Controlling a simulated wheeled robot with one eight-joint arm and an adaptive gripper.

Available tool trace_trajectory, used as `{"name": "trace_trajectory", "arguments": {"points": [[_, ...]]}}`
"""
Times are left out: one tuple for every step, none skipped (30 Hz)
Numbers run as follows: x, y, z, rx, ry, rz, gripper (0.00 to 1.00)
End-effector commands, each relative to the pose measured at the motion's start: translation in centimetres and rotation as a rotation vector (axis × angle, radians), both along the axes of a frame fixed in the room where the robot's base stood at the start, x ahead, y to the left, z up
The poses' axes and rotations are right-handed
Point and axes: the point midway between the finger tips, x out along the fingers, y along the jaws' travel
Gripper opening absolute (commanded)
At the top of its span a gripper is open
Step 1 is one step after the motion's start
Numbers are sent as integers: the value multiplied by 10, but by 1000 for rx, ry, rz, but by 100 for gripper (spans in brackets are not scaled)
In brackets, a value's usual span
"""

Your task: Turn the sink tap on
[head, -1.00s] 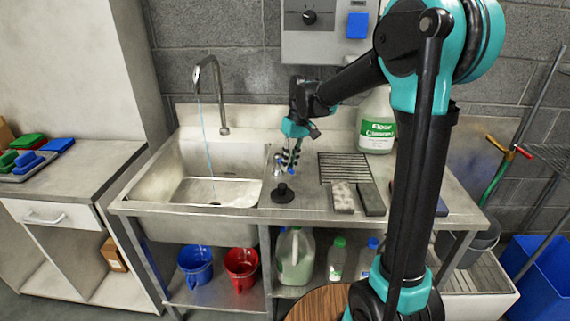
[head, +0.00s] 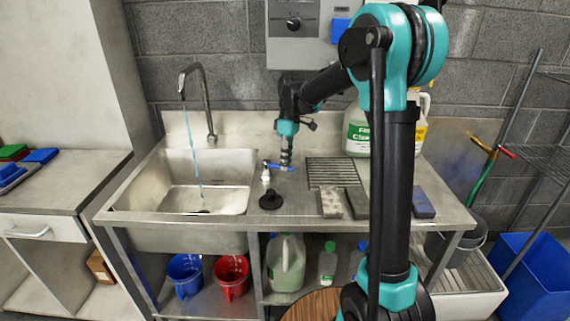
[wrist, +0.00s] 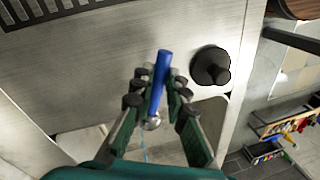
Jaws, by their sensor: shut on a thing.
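The sink tap (head: 207,100) is a grey metal gooseneck at the back of the sink. A thin pale blue stream of water (head: 197,160) falls from its spout into the basin. A blue lever (head: 279,168) on a small silver valve (head: 266,174) stands on the counter right of the basin, pointing right and back. My gripper (head: 285,163) points down over the lever. In the wrist view the blue lever (wrist: 163,68) lies between the fingertips of my gripper (wrist: 158,88), which are shut on it. A silver ball (wrist: 152,123) shows at its near end.
A black knob (head: 271,199) stands close in front of the valve. A drain rack (head: 332,172), a grey sponge (head: 331,203), a dark block (head: 357,201) and a cleaner jug (head: 357,130) are to the right. The sink basin (head: 180,195) is left.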

Motion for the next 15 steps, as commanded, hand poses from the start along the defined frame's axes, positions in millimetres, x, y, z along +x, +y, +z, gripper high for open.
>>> {"name": "trace_trajectory", "arguments": {"points": [[1, 0, 0, 0, -1, 5, 0], [1, 0, 0, 1, -1, 7, 0], [2, 0, 1, 0, -1, 10, 0], [2, 0, 0, 1, -1, 11, 0], [2, 0, 0, 1, -1, 12, 0], [2, 0, 0, 1, -2, 13, 0], [2, 0, 0, 1, -2, 13, 0], [2, 0, 0, 1, -2, 13, 0], [2, 0, 0, 1, -2, 13, 0], [2, 0, 0, 1, -2, 13, 0], [2, 0, 0, 1, -2, 13, 0], [2, 0, 0, 1, -2, 13, 0], [2, 0, 0, 1, -2, 13, 0], [2, 0, 0, 1, -2, 13, 0], [2, 0, 1, 1, -1, 12, 16]]}}
